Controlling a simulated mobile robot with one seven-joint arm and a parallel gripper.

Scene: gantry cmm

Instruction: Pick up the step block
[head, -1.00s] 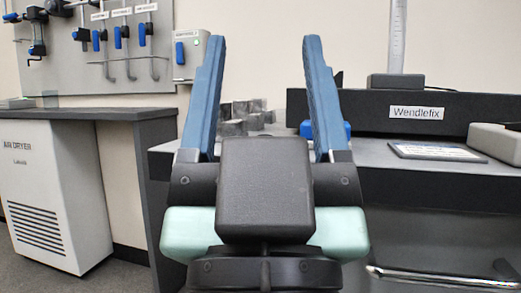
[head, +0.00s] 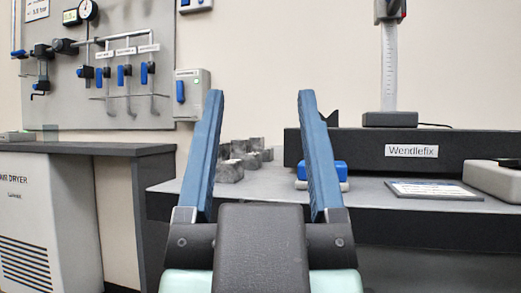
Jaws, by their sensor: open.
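My gripper (head: 262,97) is open and empty, with two blue fingers pointing up in the picture. The grey shapes are beyond the fingers and apart from them. The left finger may hide part of the group.
A blue and white item (head: 334,171) sits partly behind the right finger. A long dark beam marked Wendlefix (head: 460,150) runs along the table (head: 375,210). A flat plate (head: 433,190) and a grey box (head: 497,180) lie at right. A counter (head: 95,149) stands at left.

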